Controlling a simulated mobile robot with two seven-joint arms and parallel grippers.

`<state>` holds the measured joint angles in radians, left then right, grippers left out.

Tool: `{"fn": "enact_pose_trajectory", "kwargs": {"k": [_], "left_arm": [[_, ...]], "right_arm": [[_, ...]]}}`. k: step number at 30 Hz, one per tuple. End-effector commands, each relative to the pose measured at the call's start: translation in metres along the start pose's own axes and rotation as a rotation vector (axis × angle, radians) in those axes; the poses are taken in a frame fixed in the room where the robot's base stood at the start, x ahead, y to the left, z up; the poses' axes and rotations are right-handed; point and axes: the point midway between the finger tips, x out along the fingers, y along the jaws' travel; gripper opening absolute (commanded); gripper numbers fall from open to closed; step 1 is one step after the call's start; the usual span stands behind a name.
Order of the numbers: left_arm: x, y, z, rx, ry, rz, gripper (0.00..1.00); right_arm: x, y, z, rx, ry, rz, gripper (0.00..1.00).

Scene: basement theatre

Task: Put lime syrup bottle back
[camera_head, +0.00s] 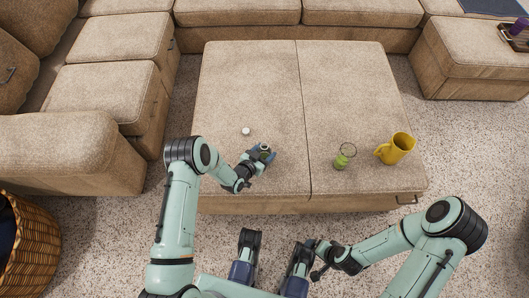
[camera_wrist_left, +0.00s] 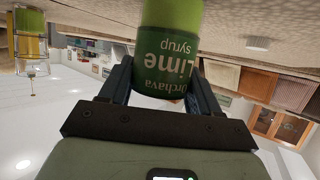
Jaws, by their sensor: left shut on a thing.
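The lime syrup bottle (camera_wrist_left: 168,60), green with a dark green label, is between the two fingers of my left gripper (camera_wrist_left: 163,90) in the left wrist view. Its label reads upside down there, and its top edge is cut off by the frame. In the head view, my left gripper (camera_head: 262,154) is shut on the bottle over the front left part of the ottoman (camera_head: 250,80). The bottle is mostly hidden there. My right gripper (camera_head: 317,260) is low in front of the ottoman, empty, with its fingers apart.
A small white cap-like disc (camera_head: 246,131) lies on the ottoman behind my left gripper. A wicker basket (camera_head: 30,250) stands at lower left. The ottoman's back half is clear.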

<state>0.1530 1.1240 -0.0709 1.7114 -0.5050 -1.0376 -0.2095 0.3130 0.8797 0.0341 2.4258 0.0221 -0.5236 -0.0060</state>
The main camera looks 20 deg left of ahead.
Motion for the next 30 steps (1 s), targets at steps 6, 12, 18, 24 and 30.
{"fn": "enact_pose_trajectory", "kwargs": {"k": [6, 12, 18, 24, 30], "left_arm": [[0.000, 0.000, -0.002, 0.001, 0.003, -0.001, 0.24], [0.002, 0.000, 0.002, 0.001, 0.003, 0.000, 0.24], [0.001, 0.000, 0.002, 0.001, 0.001, 0.000, 0.88], [0.001, 0.000, 0.001, 0.001, 0.001, 0.000, 0.88], [-0.015, -0.001, -0.002, 0.000, -0.002, -0.002, 0.88]], "right_arm": [[-0.001, 0.000, 0.000, 0.000, 0.002, 0.000, 0.92], [0.003, 0.001, -0.004, 0.001, 0.013, 0.000, 0.92], [0.002, 0.001, -0.005, 0.001, 0.015, 0.000, 0.92], [0.002, 0.001, -0.004, 0.001, 0.013, 0.000, 0.92], [-0.007, -0.002, 0.006, -0.002, -0.016, -0.002, 0.92]]}}
